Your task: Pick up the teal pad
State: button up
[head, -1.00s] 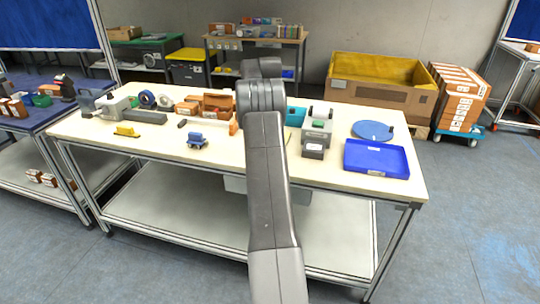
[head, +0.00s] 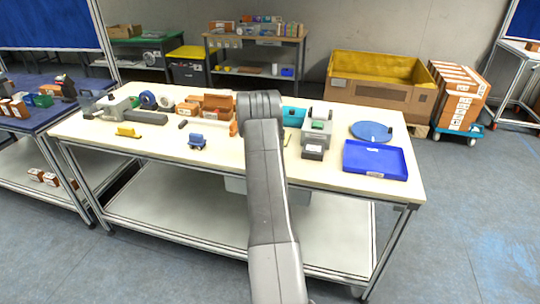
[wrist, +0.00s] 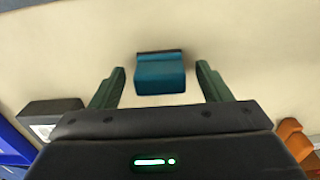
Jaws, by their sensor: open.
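The teal pad (wrist: 160,75) is a small block lying on the pale tabletop. In the wrist view it sits just beyond and between my fingertips, with bare table around it. My gripper (wrist: 160,85) is open and empty, one finger to each side of the pad and apart from it. In the head view a teal item (head: 294,116) shows right of my arm on the table, partly behind the arm. My gripper is hidden behind my arm in the head view.
A grey label printer (head: 317,135) and a blue tray (head: 376,160) stand right of the arm on the table (head: 225,165). A round blue disc (head: 371,131) lies behind the tray. Orange-brown boxes (head: 218,104) stand to the left. In the wrist view an orange item (wrist: 294,140) is at lower right.

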jog(key=c, duration=1.1)
notch_tip(320, 180, up, 10)
jog(key=shift+b, duration=0.95)
jog(key=o, duration=0.5)
jog(key=c, duration=0.5)
